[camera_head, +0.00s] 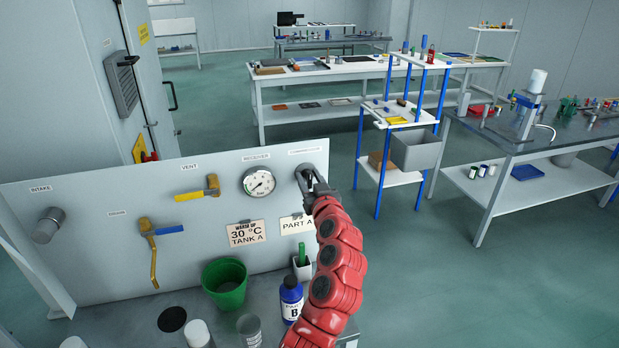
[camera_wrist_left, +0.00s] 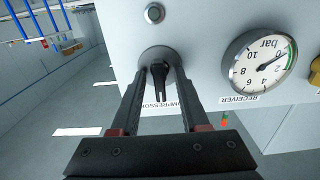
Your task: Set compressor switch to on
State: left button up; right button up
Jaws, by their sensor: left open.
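The compressor switch (camera_head: 302,174) is a dark rotary knob at the upper right of the grey panel, under a small label. In the left wrist view the switch (camera_wrist_left: 158,54) has a round base and a narrow black handle. My left gripper (camera_head: 317,186) is at the switch, partly hiding it in the head view. In the left wrist view the fingers of my left gripper (camera_wrist_left: 160,66) are apart, one on each side of the black handle. I cannot tell whether they touch it. The compressor label is partly hidden by a finger. My right gripper is not in view.
A gauge (camera_head: 258,182) sits left of the switch. Yellow valve handle (camera_head: 198,193), blue-handled valve (camera_head: 160,232) and intake knob (camera_head: 47,225) are farther left. A green bucket (camera_head: 225,284) and blue bottle (camera_head: 291,298) stand below. A round metal button (camera_wrist_left: 154,14) is near the switch.

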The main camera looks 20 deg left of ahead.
pick_arm(q)
grip_shut()
jog(key=shift+m, duration=0.4)
jog(key=shift+d+m+b, duration=0.1)
jog(key=shift+m+b, duration=0.4)
jog(key=shift+m, duration=1)
jog(key=m, duration=0.3)
jog(key=shift+m, duration=0.3)
jog(key=m+p, duration=0.1)
jog(key=m, duration=0.3)
jog(key=shift+w+d+m, duration=0.1)
jog(key=shift+d+m, duration=0.05)
jog(key=shift+m, duration=0.15)
jog(key=m+p, duration=0.1)
jog(key=m, duration=0.2)
jog(key=m+p, duration=0.2)
jog(key=shift+f+m, duration=0.2)
jog(key=shift+m, duration=0.2)
